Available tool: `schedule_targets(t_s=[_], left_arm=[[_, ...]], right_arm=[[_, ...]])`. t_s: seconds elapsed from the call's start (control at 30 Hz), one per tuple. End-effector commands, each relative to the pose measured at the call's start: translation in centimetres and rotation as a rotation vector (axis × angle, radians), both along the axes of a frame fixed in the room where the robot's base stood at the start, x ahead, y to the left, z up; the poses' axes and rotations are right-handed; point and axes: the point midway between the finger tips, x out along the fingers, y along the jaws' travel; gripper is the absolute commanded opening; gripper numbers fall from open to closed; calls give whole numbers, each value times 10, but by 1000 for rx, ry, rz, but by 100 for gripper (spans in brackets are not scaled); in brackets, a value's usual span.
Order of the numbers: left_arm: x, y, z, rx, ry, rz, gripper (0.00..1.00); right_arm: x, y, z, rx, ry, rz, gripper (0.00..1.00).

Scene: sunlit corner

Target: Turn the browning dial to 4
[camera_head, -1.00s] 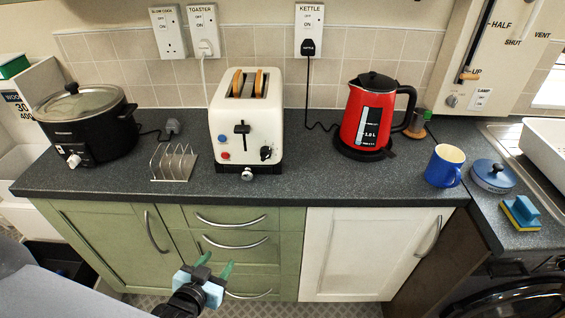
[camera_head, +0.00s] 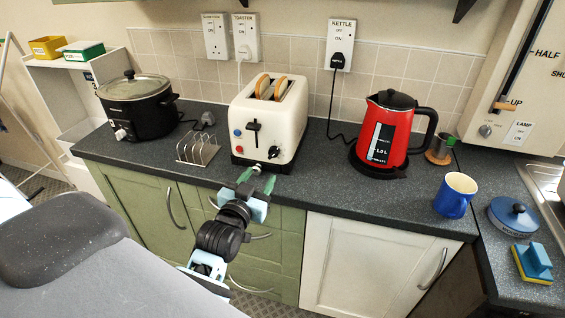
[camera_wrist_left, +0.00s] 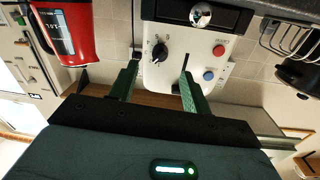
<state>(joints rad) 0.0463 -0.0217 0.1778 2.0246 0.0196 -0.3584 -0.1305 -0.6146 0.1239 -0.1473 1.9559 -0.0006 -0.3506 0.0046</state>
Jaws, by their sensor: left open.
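The white toaster (camera_head: 272,110) stands on the dark worktop with two bread slices in its slots. Its black browning dial (camera_head: 274,152) is at the lower right of the front face. My left gripper (camera_head: 257,183) is open and empty in front of the toaster, below the dial. In the wrist view its green fingers (camera_wrist_left: 158,80) point at the front face, the dial showing between and beyond their tips, apart from them.
A silver knob (camera_wrist_left: 200,14), a red button (camera_wrist_left: 218,50) and a blue button (camera_wrist_left: 208,75) are near the dial. A toast rack (camera_head: 197,149) and slow cooker (camera_head: 138,107) stand left. The red kettle (camera_head: 392,130) stands right, with clear worktop between.

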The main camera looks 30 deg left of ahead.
Motion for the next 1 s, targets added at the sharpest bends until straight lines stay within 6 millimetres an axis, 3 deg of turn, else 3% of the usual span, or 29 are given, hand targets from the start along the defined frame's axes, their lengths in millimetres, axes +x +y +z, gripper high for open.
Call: schedule_targets(t_s=[0.37,0.8,1.0], left_arm=[[6,3,7,1,-14,8,48],[61,13,9,1,-16,7,48],[76,16,8,1,-15,6,48]], right_arm=[[0,0,1,0,-1,1,36],[7,0,9,1,-22,2,36],[8,0,10,-1,-27,1,36]])
